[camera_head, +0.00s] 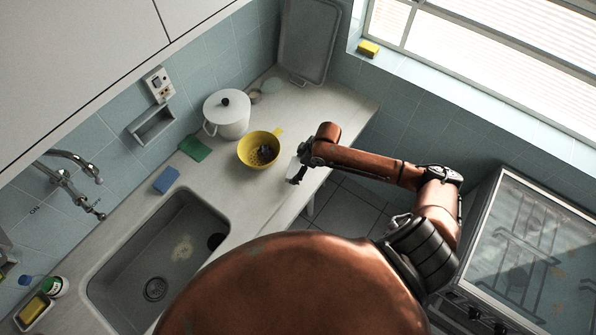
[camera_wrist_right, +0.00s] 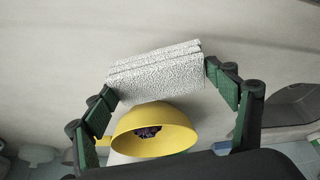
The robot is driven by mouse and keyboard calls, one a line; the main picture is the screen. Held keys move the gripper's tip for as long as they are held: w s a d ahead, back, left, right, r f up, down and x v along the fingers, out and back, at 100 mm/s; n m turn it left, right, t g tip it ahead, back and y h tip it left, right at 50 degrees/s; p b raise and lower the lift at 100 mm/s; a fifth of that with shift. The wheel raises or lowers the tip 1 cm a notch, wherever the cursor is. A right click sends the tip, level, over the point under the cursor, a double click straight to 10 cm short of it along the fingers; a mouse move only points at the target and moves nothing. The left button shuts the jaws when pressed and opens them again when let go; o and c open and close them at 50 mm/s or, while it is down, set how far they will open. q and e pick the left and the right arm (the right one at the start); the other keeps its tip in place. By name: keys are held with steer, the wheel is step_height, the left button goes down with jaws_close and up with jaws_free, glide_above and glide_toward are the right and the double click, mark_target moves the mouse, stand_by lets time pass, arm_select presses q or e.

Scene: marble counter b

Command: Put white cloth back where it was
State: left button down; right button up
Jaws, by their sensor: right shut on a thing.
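The white cloth (camera_wrist_right: 155,72) is a folded, textured block in the right wrist view, between the two green fingers of my right gripper (camera_wrist_right: 160,86). The gripper is shut on it, one finger at each end. In the head view the right gripper (camera_head: 300,174) is over the counter's front edge, to the right of the yellow colander (camera_head: 258,150), and a pale bit of the cloth (camera_head: 291,168) shows beside it. In the wrist view the colander (camera_wrist_right: 155,130) appears just below the cloth. Whether the cloth touches the counter I cannot tell. My left gripper is not in view.
A white lidded pot (camera_head: 227,117) stands behind the colander. A green cloth (camera_head: 195,148) and a blue sponge (camera_head: 166,180) lie near the wall. The sink (camera_head: 150,245) is at left. Bare counter (camera_head: 240,190) lies between the sink and the colander.

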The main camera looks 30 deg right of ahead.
steer(key=shift+w+d+f, duration=0.1)
steer(key=shift+f, duration=0.85)
steer(key=shift+w+d+f, duration=0.1)
steer(key=shift+f, duration=0.8)
steer(key=shift+f, duration=0.1)
steer(key=o, duration=1.1)
steer(key=v, duration=1.2)
steer(key=shift+p, duration=0.3)
